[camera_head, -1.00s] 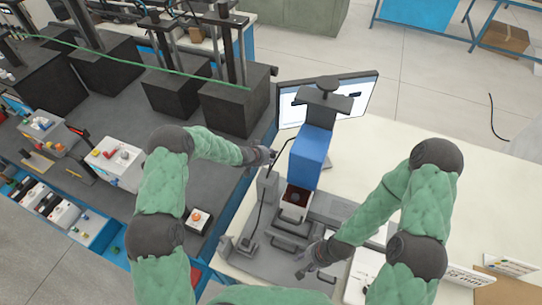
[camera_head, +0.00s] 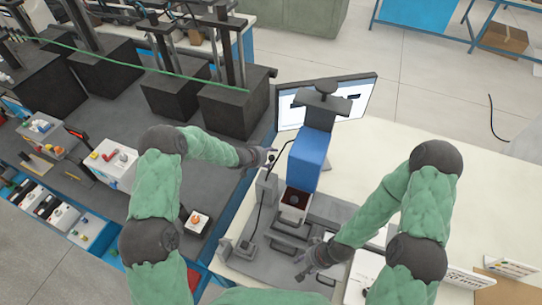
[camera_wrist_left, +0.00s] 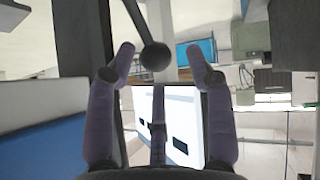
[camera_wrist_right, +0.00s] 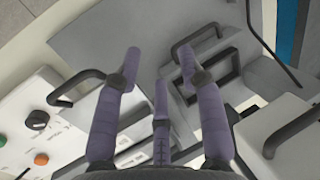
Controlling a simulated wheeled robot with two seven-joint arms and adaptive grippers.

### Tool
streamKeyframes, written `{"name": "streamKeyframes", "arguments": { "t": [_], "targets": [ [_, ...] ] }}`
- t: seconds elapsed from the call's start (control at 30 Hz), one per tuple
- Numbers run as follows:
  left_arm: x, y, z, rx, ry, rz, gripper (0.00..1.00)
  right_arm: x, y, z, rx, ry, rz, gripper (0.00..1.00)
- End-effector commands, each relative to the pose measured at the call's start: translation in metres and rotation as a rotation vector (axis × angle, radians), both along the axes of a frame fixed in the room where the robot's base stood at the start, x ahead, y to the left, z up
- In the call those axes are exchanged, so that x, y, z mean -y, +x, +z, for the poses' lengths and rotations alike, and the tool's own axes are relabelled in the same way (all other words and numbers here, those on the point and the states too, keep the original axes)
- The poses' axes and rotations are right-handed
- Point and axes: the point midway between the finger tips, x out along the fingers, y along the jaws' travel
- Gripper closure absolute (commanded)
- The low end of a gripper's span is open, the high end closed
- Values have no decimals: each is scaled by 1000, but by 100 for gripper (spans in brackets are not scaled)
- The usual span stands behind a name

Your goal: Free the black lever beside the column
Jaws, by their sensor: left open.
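The black lever shows in the left wrist view as a dark shaft ending in a round black knob (camera_wrist_left: 155,56). In the head view the lever (camera_head: 284,149) is thin and partly hidden by my left gripper (camera_head: 267,157), beside the blue column (camera_head: 308,158). My left gripper is open; in the left wrist view the knob appears between its spread fingers (camera_wrist_left: 159,49), with gaps on both sides. I cannot tell the depth between them. My right gripper (camera_head: 307,268) is low over the grey fixture; its fingers (camera_wrist_right: 159,54) are spread and empty.
A monitor (camera_head: 345,100) stands behind the column. The grey fixture plate (camera_head: 262,268) has several black handles, and a black cable runs beside a grey post (camera_head: 266,187). A white control box (camera_wrist_right: 35,125) with knobs is near my right gripper. Pale tabletop (camera_head: 400,145) is free to the right.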

Motion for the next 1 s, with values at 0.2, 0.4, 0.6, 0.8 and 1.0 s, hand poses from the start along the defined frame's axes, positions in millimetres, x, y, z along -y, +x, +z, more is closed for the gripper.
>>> {"name": "streamKeyframes", "arguments": {
  "t": [0.2, 0.4, 0.6, 0.8, 1.0],
  "targets": [
    [-18, -20, 26, 4, 0, 1, 46, 0, 0, 0, 0, 0, 0, 60],
    [-33, -38, 49, 5, -1, 1, 46, 0, 0, 0, 0, 0, 0, 60],
    [-44, -51, 64, 6, -1, 2, 46, 0, 0, 0, 0, 0, 0, 60],
    [-47, -56, 70, 7, -1, -1, 46, 0, 0, 0, 0, 0, 0, 60],
    [-47, -56, 69, 7, -1, -1, 46, 0, 0, 0, 0, 0, 0, 60]
  ]
}}
